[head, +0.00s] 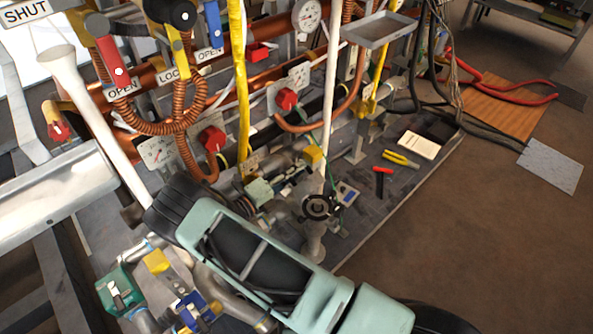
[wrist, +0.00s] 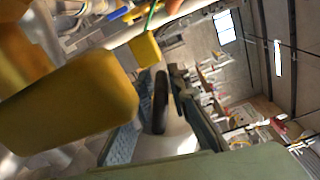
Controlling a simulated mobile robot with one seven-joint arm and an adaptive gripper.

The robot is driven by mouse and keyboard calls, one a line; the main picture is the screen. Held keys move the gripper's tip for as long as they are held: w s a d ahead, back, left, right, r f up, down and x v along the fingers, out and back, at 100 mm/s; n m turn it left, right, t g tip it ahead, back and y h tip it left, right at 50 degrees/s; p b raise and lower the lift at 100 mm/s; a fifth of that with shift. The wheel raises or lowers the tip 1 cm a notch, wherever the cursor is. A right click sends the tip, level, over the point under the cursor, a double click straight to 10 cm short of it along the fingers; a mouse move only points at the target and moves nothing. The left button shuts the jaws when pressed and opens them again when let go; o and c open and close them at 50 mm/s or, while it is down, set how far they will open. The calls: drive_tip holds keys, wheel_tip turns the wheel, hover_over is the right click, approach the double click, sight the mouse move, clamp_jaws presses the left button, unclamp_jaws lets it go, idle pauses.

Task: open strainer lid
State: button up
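A grey upright fitting (head: 315,244) with a dark ring-shaped top (head: 317,207) stands just past my arm in the head view. It may be the strainer and its lid, but I cannot tell for sure. A dark ring (wrist: 160,101) on a pale body (wrist: 180,136) shows in the wrist view; I cannot tell whether it is the same fitting.
A large yellow block (wrist: 72,103) is very close in the wrist view, with a smaller yellow block (wrist: 145,49) beyond. Copper pipes, red knobs (head: 286,98) and a yellow strap (head: 240,90) crowd the rack.

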drive_tip(key=shift+o, duration=1)
drive_tip(key=v, duration=0.7)
drive_tip(key=shift+s+a, duration=0.2)
drive_tip(key=shift+c, duration=0.6)
